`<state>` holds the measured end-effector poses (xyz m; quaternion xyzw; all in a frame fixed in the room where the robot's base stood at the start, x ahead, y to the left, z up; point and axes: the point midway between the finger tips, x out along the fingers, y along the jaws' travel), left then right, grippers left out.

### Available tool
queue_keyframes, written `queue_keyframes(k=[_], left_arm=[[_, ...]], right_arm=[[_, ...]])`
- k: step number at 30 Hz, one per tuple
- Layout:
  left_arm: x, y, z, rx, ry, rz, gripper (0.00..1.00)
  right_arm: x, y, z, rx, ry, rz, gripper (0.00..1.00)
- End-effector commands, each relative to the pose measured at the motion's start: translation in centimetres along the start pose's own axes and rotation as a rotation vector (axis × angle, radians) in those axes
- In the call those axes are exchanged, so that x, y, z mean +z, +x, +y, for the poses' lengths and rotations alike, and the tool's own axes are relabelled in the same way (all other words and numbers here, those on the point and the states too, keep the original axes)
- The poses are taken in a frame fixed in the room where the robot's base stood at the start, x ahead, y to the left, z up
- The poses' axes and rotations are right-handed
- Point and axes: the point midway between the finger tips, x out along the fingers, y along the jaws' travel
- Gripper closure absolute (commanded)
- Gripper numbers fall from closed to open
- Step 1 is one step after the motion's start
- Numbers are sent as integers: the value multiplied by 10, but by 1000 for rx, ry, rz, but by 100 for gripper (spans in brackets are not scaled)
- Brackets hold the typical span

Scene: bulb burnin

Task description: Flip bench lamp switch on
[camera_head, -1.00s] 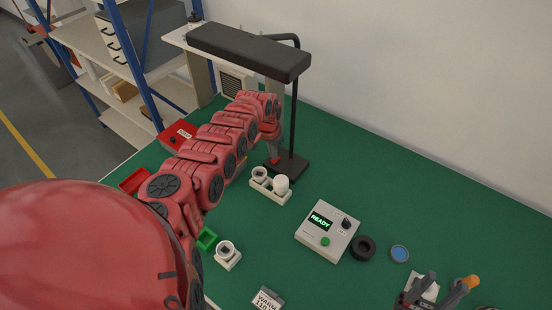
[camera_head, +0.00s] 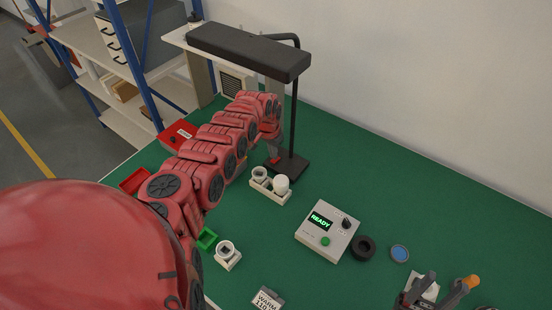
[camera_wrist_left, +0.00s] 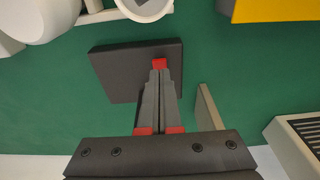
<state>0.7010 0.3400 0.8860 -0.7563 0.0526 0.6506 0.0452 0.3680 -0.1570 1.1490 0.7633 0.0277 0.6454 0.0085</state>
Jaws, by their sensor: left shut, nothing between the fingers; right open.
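The bench lamp (camera_head: 250,50) stands at the back of the green table, with a long black head on a thin post and a dark square base (camera_head: 292,168). A small red switch (camera_head: 274,160) sits on the base, and it also shows in the left wrist view (camera_wrist_left: 159,63). My left gripper (camera_wrist_left: 158,72) is shut and empty, its fingertips right at the red switch. I cannot tell whether they touch it, or which way the switch is set. My right gripper (camera_head: 434,290) is open at the lower right, far from the lamp.
A white socket block with a white bulb (camera_head: 281,184) stands just in front of the lamp base. A box reading READY (camera_head: 327,231), a black ring (camera_head: 363,248) and a blue disc (camera_head: 399,253) lie to the right. A red box (camera_head: 178,134) is at the left edge.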

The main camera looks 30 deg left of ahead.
Motion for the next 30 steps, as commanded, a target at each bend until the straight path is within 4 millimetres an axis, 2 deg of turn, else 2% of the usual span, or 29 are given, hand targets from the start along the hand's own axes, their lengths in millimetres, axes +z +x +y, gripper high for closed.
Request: queue_keyframes(k=[30], left_arm=[[2, 16, 0, 0, 0, 0, 100]], right_arm=[[2, -12, -1, 0, 0, 0, 50]])
